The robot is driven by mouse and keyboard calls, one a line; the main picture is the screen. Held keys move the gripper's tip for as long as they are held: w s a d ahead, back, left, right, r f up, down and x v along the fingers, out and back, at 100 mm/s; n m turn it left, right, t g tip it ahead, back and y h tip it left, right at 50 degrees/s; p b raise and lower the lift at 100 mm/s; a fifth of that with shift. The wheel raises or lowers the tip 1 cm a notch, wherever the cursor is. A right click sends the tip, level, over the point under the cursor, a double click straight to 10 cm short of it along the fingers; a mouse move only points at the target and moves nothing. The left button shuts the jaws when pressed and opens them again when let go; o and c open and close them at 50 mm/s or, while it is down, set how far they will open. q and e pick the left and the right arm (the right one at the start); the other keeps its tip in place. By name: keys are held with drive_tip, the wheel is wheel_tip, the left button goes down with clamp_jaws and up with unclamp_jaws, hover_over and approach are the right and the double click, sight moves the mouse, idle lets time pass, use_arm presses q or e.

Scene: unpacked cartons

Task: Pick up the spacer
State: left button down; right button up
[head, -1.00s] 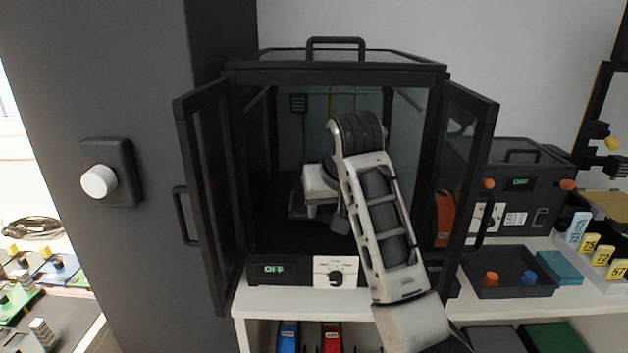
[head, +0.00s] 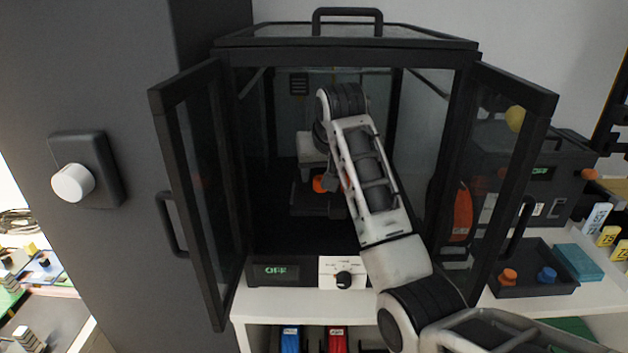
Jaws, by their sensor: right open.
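A small orange piece (head: 319,184), which may be the spacer, shows low inside the open black cabinet (head: 347,43), just above a dark block (head: 317,203). It is partly hidden behind my right arm. My right gripper (head: 329,182) reaches in through the cabinet's front and points down close to the orange piece. The gripper is open, though its fingers are largely covered by the forearm. I cannot tell whether it touches the piece. My left gripper is not in view.
Both glass doors (head: 199,185) stand swung outward, flanking my arm. A control panel with an OFF display (head: 276,270) and a knob (head: 344,279) sits below the opening. A dark tray (head: 530,289) with an orange and a blue piece stands at right.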

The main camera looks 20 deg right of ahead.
drive_tip(key=x, duration=0.3)
drive_tip(key=shift+r, duration=0.15)
drive_tip(key=c, duration=1)
drive_tip(key=shift+c, duration=0.2)
